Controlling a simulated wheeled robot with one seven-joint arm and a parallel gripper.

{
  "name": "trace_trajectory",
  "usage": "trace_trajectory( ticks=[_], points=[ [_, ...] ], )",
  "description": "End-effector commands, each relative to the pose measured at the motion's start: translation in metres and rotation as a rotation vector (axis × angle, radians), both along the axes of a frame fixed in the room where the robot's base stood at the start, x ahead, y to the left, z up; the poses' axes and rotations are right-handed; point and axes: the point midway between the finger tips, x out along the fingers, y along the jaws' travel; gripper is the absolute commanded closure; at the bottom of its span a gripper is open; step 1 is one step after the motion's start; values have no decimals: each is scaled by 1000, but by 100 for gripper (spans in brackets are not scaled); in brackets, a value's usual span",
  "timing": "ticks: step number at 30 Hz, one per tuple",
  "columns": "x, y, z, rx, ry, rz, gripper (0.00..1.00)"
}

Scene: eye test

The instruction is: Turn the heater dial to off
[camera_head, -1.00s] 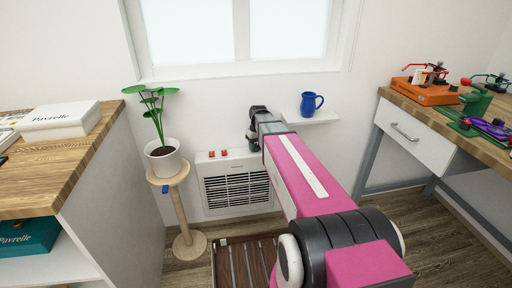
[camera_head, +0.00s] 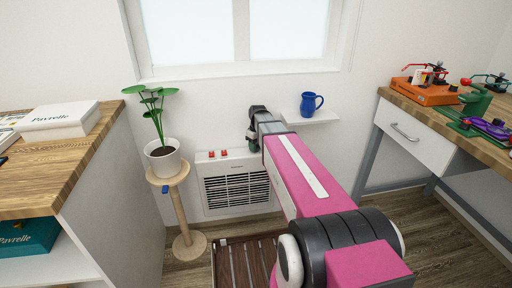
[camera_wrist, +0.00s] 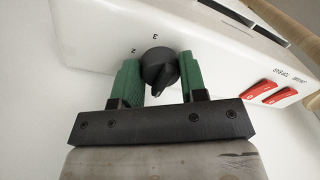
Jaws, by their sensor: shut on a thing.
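The heater (camera_head: 234,183) is a white box with a dark grille low on the wall under the window. Its black dial (camera_wrist: 158,68) shows in the wrist view, with the marks 2 and 3 printed on the white panel beside it. My gripper (camera_wrist: 160,76) has its two green fingers on either side of the dial, shut on it. The dial's narrow ridge points toward the gripper's palm. The off mark is not visible. In the head view my arm hides the dial.
Two red switches (camera_wrist: 269,91) sit on the heater panel beside the dial. A potted plant (camera_head: 162,157) on a post stand is left of the heater. A blue mug (camera_head: 311,104) stands on a small wall shelf (camera_head: 318,118) right of my wrist.

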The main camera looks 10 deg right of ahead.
Motion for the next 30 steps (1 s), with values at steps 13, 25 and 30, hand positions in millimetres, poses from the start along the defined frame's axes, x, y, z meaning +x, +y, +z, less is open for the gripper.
trace_trajectory(
  ticks=[13,25,30],
  points=[
    [0,0,1,0,0,-1,35],
    [2,-3,50,0,-2,-1,35],
    [3,-4,78,0,-2,-1,35]
  ],
)
